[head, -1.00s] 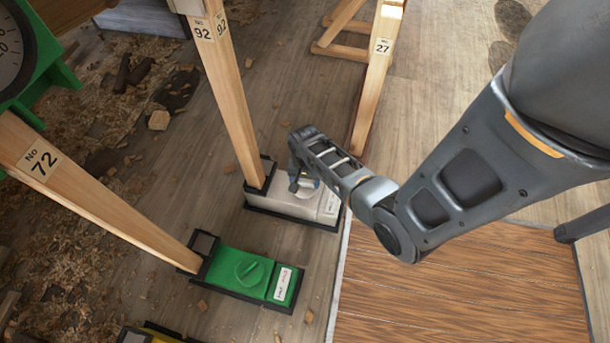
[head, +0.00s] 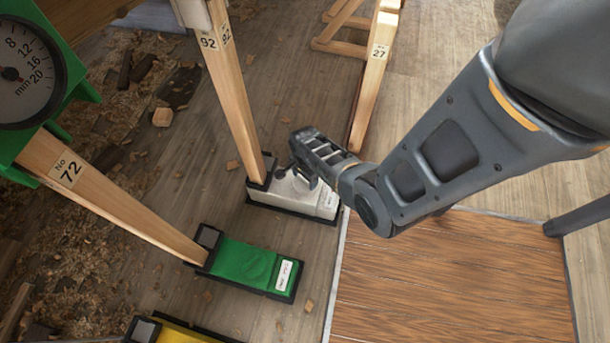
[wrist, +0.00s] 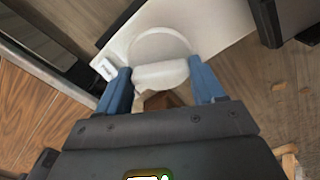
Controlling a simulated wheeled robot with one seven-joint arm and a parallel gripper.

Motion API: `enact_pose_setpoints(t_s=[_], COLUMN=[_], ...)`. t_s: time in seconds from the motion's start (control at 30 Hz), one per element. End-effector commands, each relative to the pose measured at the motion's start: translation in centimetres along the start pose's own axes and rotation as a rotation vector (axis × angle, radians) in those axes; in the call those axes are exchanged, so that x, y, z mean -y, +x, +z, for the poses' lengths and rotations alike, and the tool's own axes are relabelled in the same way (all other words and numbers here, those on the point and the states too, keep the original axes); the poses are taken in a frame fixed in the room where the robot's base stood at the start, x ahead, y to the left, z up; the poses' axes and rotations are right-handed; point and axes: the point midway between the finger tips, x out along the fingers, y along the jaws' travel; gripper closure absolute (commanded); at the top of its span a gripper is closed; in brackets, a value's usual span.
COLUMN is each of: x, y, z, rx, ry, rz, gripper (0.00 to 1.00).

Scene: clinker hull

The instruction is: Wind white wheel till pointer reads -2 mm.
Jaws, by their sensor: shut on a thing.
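The white wheel (wrist: 160,42) is a round disc with a raised grip bar, on the white box (head: 292,197) at the foot of the post marked 92 (head: 232,95). My gripper (wrist: 160,72) has its blue fingers on either side of the bar and is shut on it, seen from above in the wrist view. In the head view my gripper (head: 300,174) covers most of the wheel. No dial or pointer for the white wheel shows; the top of its post is cut off at the upper edge.
A green dial (head: 28,75) stands at upper left above post 72 (head: 110,195); its pointer is hard to read. A green box (head: 240,264) and part of a yellow box (head: 172,334) lie nearer. Post 27 (head: 372,85) stands behind. A wooden platform (head: 450,280) lies right.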

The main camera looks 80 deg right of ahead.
Motion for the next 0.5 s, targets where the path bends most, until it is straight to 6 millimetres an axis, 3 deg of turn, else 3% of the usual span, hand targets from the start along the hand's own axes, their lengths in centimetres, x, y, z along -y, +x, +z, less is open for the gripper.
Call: enact_pose_setpoints(t_s=[0.43,0.47,0.5], x=[0.01,0.01,0.01], y=[0.02,0.02,0.02], z=[0.00,0.00,0.00], rx=[0.000,0.000,0.000], ry=[0.010,0.010,0.009], rz=[0.000,0.000,0.000], gripper=[0.62,0.29,0.25])
